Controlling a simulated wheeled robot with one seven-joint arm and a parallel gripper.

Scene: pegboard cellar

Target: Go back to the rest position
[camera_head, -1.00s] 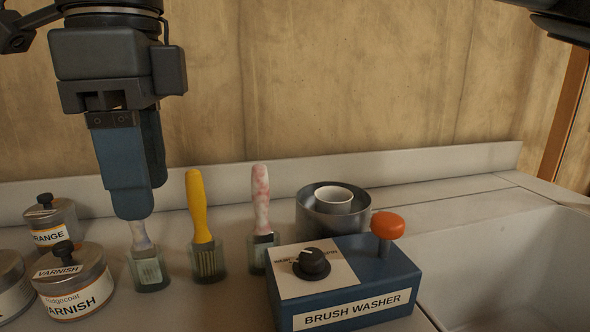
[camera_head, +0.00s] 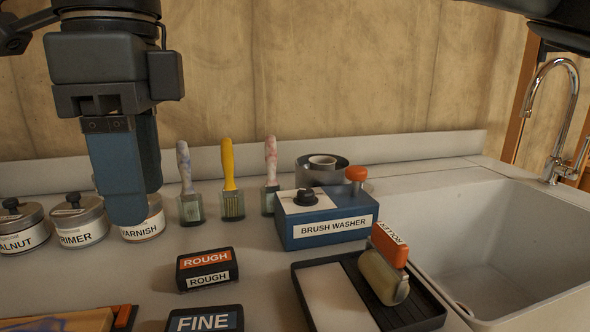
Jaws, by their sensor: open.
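My gripper (camera_head: 126,222) hangs pointing down at the left of the head view. Its blue fingers line up one behind the other, so the gap between them is hidden. Nothing shows held at its tips. It hides part of the varnish tin (camera_head: 143,222) behind it. Three brushes stand upright in glass jars to its right: one with a pale bluish handle (camera_head: 185,165), one yellow (camera_head: 228,165) and one white and red (camera_head: 271,160).
A blue brush washer (camera_head: 310,235), a black tray (camera_head: 410,318) with a roller (camera_head: 385,270), and rough (camera_head: 208,268) and fine (camera_head: 205,321) blocks occupy the worktop. Tins (camera_head: 78,222) stand at left. A sink (camera_head: 490,240) with a tap (camera_head: 565,120) lies right.

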